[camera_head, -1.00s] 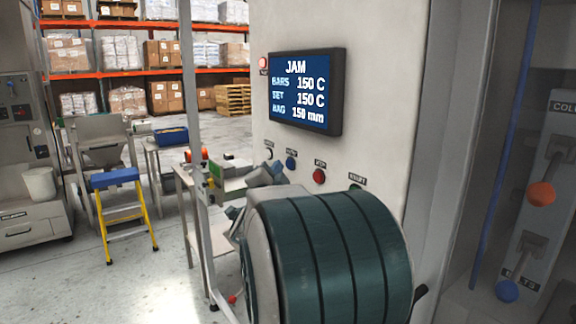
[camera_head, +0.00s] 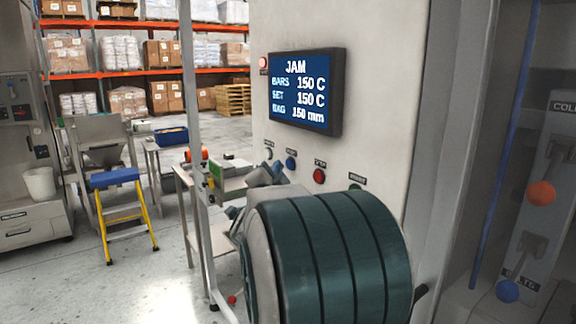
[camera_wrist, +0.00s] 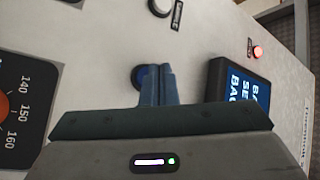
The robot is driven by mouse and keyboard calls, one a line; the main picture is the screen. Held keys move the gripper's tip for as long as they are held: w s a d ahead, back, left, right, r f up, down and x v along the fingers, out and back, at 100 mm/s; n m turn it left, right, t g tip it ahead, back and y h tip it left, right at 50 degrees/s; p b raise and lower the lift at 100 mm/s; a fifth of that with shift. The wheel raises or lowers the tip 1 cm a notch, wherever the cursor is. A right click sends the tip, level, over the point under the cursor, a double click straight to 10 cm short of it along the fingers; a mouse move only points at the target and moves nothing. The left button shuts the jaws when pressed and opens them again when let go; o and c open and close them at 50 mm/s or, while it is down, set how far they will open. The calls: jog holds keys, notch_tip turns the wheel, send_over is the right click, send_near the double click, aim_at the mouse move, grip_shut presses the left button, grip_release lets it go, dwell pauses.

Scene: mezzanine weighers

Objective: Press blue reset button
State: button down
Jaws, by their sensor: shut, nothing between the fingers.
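The blue button (camera_head: 291,163) sits on the pale machine panel below the screen, between a white button and a red one. In the wrist view the blue button (camera_wrist: 139,75) shows just beside and partly behind the fingertips. My gripper (camera_wrist: 159,68) is shut and empty, its blue-grey fingers pointing at the panel with the tips overlapping the button's right side. I cannot tell whether they touch it. In the head view my gripper (camera_head: 268,172) is left of and slightly below the blue button, partly hidden by my arm.
The screen (camera_head: 305,92) reads JAM, with a red lamp (camera_head: 263,62) beside it. A white button (camera_head: 268,153), red button (camera_head: 319,176) and green button (camera_head: 355,187) share the panel. A dial (camera_wrist: 12,105) is at the wrist view's left. A yellow step stool (camera_head: 125,215) stands left.

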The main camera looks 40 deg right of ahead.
jog(key=shift+d+f+b, duration=0.1)
jog(key=shift+d+b, duration=0.1)
jog(key=shift+b, duration=0.15)
jog(key=shift+d, duration=0.2)
jog(key=shift+d+b, duration=0.45)
jog(key=shift+b, duration=0.15)
dwell(0.4)
jog(key=shift+a+b, duration=0.3)
jog(key=shift+a, duration=0.55)
jog(key=a, duration=0.5)
jog(key=shift+w, duration=0.1)
dwell(1.0)
